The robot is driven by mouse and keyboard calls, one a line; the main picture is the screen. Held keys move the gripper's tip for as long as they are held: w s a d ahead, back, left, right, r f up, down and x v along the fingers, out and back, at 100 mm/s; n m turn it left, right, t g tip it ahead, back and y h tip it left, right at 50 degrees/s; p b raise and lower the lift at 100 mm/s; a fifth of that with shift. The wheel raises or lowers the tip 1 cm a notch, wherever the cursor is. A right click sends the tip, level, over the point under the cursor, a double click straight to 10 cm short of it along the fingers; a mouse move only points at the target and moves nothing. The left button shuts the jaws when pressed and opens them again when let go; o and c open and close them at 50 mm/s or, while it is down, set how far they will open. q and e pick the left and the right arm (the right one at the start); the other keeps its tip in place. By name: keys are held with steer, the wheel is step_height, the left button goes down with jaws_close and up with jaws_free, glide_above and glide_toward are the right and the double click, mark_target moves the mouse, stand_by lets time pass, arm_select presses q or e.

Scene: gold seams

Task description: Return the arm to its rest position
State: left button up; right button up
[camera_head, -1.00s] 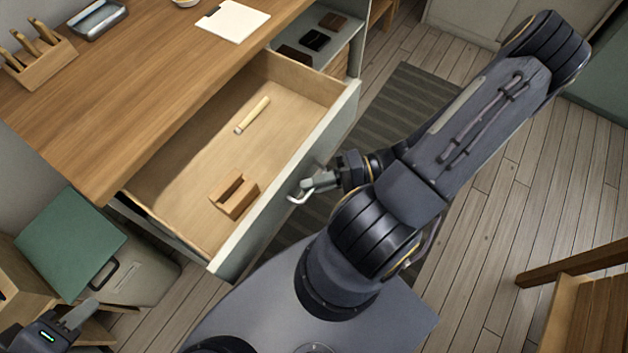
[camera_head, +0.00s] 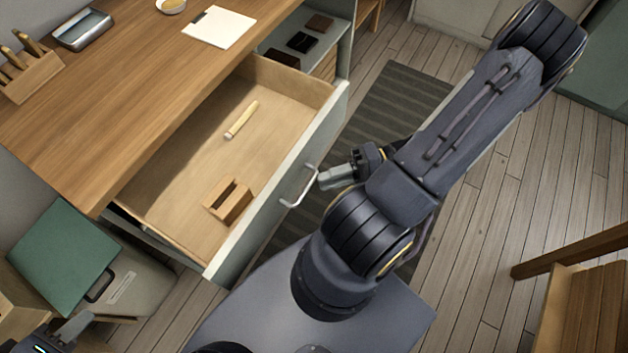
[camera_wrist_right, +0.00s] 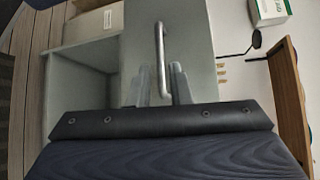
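The right arm folds over my base from the right. My left gripper (camera_head: 72,328) shows only in part at the bottom left corner; its fingertips are not clear.
The drawer holds a wooden-handled stick (camera_head: 241,119) and a slotted wooden block (camera_head: 228,201). The desk top (camera_head: 130,85) lies above it. A green-lidded box (camera_head: 62,258) stands at left, wooden furniture (camera_head: 585,300) at lower right. Floor at right is clear.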

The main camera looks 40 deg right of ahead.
steer(key=shift+v, duration=1.25)
steer(key=shift+a, duration=0.1)
steer(key=w+a+r+n+g+h+p, duration=0.1)
steer(key=w+a+r+n+h+p, duration=0.1)
steer(key=r, duration=0.9)
steer(key=w+a+r+n+g+h+p, duration=0.1)
steer(key=a+r+h+p, duration=0.4)
steer(key=r, duration=0.6)
steer(key=w+a+n+h, duration=0.1)
steer(key=a+n+h, duration=0.1)
steer(key=h, duration=0.1)
steer(key=shift+w+a+r+n, duration=0.2)
steer(key=shift+a+n, duration=0.1)
steer(key=shift+n, duration=0.1)
